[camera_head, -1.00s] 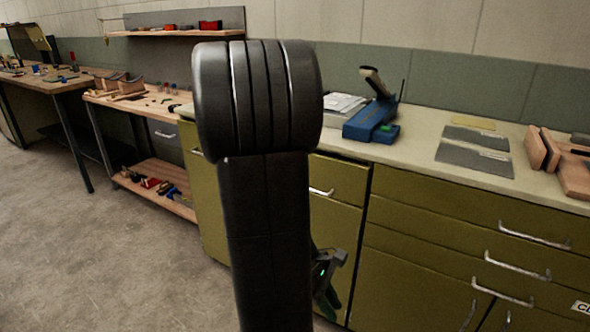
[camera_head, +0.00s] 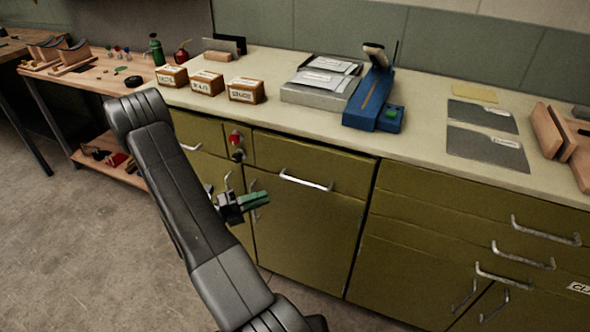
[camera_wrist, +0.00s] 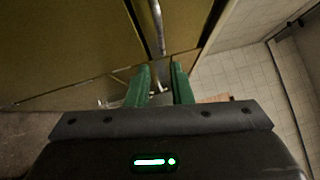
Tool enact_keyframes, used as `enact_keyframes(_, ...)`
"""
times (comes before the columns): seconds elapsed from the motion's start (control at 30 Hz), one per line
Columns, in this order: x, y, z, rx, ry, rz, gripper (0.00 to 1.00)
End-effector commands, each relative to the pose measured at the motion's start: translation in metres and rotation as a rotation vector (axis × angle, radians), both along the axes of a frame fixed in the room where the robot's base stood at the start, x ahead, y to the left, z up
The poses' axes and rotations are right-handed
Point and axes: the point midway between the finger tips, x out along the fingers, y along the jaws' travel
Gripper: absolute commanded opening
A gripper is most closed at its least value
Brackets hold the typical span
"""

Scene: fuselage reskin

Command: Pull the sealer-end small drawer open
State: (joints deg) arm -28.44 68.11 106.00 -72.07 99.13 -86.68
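The blue sealer (camera_head: 371,104) stands on the counter. Below it is a small olive drawer (camera_head: 335,170) with a silver bar handle (camera_head: 306,181); its front looks shut. My gripper (camera_head: 262,199) is left of and slightly below this handle in the head view, in front of the cabinet, apart from the handle. In the wrist view, my gripper's green fingers (camera_wrist: 160,85) are parted with nothing held between them. A metal bar handle (camera_wrist: 156,28) runs beyond the fingertips, roughly in line with the gap; I cannot tell its exact distance.
Another small drawer, with a handle (camera_head: 190,147), lies to the left. A red knob (camera_head: 236,139) sits on the narrow panel between. Wider drawers with handles (camera_head: 545,231) are at right. Labelled boxes (camera_head: 246,91) stand on the counter. The floor (camera_head: 60,240) at left is clear.

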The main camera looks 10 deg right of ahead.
Motion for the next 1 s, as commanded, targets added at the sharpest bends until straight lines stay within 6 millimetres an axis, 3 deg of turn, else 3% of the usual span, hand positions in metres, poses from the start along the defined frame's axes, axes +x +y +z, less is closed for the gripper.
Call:
enact_keyframes(0.23,0.004,-0.012,0.001,-0.017,0.018,0.008,0.2)
enact_keyframes(0.8,0.02,-0.101,0.014,-0.015,0.015,0.006,0.2)
enact_keyframes(1.0,0.024,-0.123,0.017,-0.014,0.014,0.007,0.2)
